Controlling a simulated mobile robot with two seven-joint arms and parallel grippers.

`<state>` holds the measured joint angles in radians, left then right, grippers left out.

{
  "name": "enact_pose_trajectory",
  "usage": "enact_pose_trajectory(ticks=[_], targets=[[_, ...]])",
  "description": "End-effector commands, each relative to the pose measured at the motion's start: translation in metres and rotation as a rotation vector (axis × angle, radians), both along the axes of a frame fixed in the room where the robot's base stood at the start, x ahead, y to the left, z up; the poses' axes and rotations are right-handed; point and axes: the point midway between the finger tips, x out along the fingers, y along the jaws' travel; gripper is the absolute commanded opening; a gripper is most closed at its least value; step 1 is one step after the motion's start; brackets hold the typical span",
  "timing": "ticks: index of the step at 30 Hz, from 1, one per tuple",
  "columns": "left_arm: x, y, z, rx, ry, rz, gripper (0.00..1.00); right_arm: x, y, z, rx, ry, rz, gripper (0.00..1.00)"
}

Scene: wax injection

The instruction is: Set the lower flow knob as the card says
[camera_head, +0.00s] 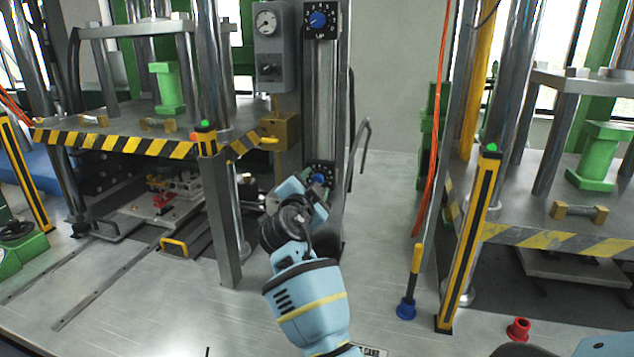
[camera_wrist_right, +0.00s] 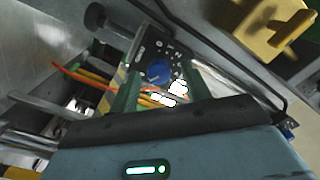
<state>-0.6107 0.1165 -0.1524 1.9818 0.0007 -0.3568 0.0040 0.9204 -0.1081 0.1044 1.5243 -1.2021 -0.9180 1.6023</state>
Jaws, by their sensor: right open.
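The lower flow knob (camera_head: 319,179) is blue, on a black dial plate near the foot of the grey upright column. My right gripper (camera_head: 308,190) is right in front of it and partly covers the dial. In the right wrist view the blue knob (camera_wrist_right: 158,73) shows between the open fingers of my right gripper (camera_wrist_right: 162,88), with white marks around it; I cannot tell whether the fingers touch it. The upper knob (camera_head: 318,19) is blue on a similar dial at the column's top. My left gripper is not seen.
A grey gauge box (camera_head: 271,48) stands left of the column. A press with a striped edge (camera_head: 115,143) is at left, and a yellow-black post (camera_head: 469,240) at right.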

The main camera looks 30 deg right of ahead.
Motion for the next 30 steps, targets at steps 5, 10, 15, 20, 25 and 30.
enact_pose_trajectory(ticks=[5, 10, 15, 20, 25, 30], targets=[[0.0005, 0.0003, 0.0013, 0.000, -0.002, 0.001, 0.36, 0.0060, -0.0081, -0.0003, 0.000, 0.001, -0.001, 0.47], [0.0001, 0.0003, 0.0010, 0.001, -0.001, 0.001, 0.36, 0.0069, -0.0089, -0.0013, 0.000, 0.002, 0.000, 0.47], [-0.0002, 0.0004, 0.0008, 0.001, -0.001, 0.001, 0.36, 0.0068, -0.0087, -0.0013, 0.000, 0.002, 0.000, 0.40], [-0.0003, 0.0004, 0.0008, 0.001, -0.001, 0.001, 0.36, 0.0067, -0.0086, -0.0012, 0.000, 0.002, 0.000, 0.19], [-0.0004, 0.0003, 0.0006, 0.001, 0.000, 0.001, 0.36, 0.0067, -0.0085, -0.0012, 0.000, 0.002, 0.000, 0.03], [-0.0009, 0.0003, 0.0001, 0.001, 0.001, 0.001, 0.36, 0.0066, -0.0085, -0.0014, -0.008, 0.013, -0.001, 0.03]])
